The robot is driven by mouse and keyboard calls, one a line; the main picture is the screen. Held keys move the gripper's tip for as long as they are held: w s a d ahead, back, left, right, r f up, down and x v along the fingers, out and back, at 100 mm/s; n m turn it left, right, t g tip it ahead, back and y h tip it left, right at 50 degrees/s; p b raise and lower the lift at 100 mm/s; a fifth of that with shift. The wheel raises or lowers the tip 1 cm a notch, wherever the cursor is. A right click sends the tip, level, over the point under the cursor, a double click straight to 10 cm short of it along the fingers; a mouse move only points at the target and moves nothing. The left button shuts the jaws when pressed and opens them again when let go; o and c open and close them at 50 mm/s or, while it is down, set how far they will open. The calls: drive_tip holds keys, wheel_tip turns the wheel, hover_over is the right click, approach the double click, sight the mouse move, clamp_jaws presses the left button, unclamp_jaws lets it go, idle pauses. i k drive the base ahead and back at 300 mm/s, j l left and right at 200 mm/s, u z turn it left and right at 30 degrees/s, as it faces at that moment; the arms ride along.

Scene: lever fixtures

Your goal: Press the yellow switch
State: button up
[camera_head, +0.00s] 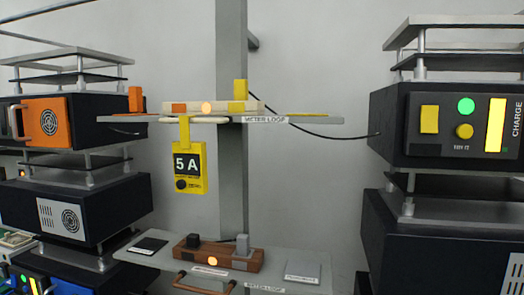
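Several yellow parts show, and I cannot tell for certain which is the yellow switch. A yellow upright block (240,90) stands at the right end of a cream bar (222,107) on the upper shelf. An orange block (135,99) stands to the left of that bar, and a round orange light (206,108) glows on its front. The dark box at right has a yellow rectangular piece (429,119) and a round yellow knob (464,131) above a "TRY IT" label. My gripper is not in view.
The upper shelf (290,121) is labelled "METER LOOP", and a yellow "5 A" tag (188,168) hangs below it. A lower shelf (300,257) holds a brown bar (218,254) with dark and grey blocks. Stacked dark boxes flank both sides. A black cable runs to the right box.

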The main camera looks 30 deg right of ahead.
sight(428, 119)
drive_tip(key=z, duration=1.8)
